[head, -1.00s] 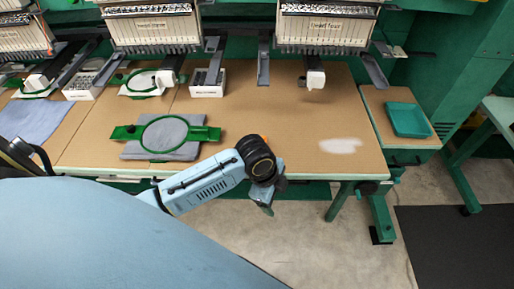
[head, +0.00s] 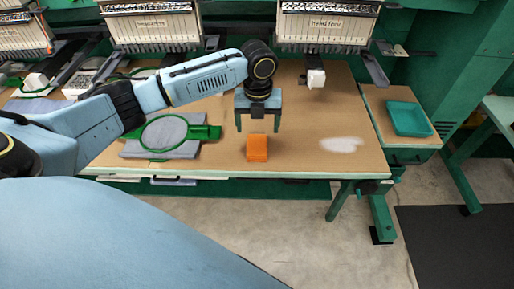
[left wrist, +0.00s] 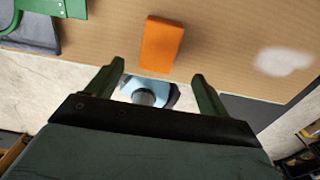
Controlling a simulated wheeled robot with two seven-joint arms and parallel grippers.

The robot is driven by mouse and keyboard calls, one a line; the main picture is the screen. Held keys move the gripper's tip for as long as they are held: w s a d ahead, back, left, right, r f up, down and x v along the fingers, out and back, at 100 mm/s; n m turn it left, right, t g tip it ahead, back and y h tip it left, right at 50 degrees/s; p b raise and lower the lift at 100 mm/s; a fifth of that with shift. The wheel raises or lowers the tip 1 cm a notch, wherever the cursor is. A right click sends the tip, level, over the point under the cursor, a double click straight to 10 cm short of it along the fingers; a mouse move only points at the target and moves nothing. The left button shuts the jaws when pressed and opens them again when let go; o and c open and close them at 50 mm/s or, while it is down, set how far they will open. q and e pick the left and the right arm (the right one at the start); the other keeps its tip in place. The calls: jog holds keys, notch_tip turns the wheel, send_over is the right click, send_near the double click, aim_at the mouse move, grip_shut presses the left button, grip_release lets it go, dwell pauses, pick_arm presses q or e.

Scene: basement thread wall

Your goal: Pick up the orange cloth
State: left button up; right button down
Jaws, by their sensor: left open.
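The orange cloth (head: 257,148) is a small folded block on the brown table top, near its front edge. It also shows in the left wrist view (left wrist: 161,45), beyond the fingertips and between their lines. My left gripper (head: 258,130) is open and empty above the table, its two green fingers pointing down over the cloth. In the left wrist view its fingers (left wrist: 157,72) are spread apart and not touching the cloth. My right gripper is in neither view.
A green hoop (head: 164,133) on grey fabric lies left of the cloth. A white patch (head: 341,145) lies to the right. Embroidery heads (head: 326,27) hang along the back. A teal tray (head: 409,119) sits on a side table. The table around the cloth is clear.

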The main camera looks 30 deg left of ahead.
aim_at(257, 144)
pick_arm(q)
notch_tip(257, 144, down, 9)
jog(key=shift+w+a+r+b, duration=0.1)
jog(key=shift+a+r+b, duration=0.05)
jog(key=shift+b, duration=0.35)
jog(key=c, duration=1.1)
